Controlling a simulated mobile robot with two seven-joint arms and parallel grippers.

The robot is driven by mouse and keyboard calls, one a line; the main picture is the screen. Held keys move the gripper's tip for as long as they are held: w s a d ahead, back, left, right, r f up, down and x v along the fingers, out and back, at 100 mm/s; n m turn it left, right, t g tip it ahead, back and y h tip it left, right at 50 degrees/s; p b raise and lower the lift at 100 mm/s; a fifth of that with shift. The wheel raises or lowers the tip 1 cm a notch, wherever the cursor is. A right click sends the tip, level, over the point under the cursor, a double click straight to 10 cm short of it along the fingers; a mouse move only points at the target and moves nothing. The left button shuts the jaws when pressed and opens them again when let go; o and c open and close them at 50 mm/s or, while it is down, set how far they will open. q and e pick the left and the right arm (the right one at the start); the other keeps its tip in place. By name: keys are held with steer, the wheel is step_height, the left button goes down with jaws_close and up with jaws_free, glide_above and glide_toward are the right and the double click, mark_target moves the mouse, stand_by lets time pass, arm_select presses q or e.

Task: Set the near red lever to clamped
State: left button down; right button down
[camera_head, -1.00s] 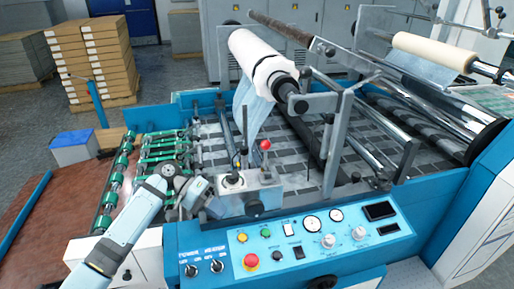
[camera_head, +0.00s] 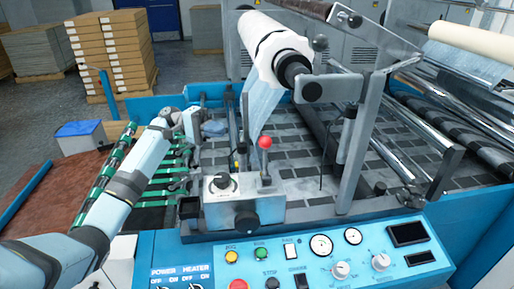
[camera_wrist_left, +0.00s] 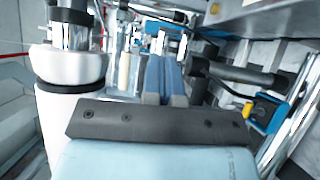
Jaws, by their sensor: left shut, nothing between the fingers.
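A red-knobbed lever (camera_head: 264,143) stands roughly upright on the grey metal block (camera_head: 245,208) behind the control panel in the head view. It is the only red lever knob I can make out; whether it leans is hard to tell. My left gripper (camera_head: 213,127) is beyond and left of this lever, apart from it, over the green-wheeled feed section. In the left wrist view, its two blue-grey fingers (camera_wrist_left: 164,78) lie together with nothing between them. The red knob is not clear in that view. My right gripper is not in view.
The white film roll (camera_head: 275,45) hangs above and behind the lever, with film coming down nearby. A metal upright (camera_head: 362,140) stands right of it. The control panel (camera_head: 320,255) with buttons and dials is in front. Open floor lies left, beside stacked cartons (camera_head: 115,50).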

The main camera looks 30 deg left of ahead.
arm_select(q)
steer(key=p, duration=0.3)
glide_toward(265, 154)
steer(key=w+d, duration=0.3)
steer(key=w, duration=0.2)
steer(key=s+d, duration=0.1)
steer(key=s+d+p, duration=0.1)
steer(key=d, duration=0.1)
steer(key=shift+s+r, duration=0.15)
steer(key=shift+r, duration=0.1)
steer(key=shift+s+d, duration=0.25)
steer(key=shift+s, duration=0.1)
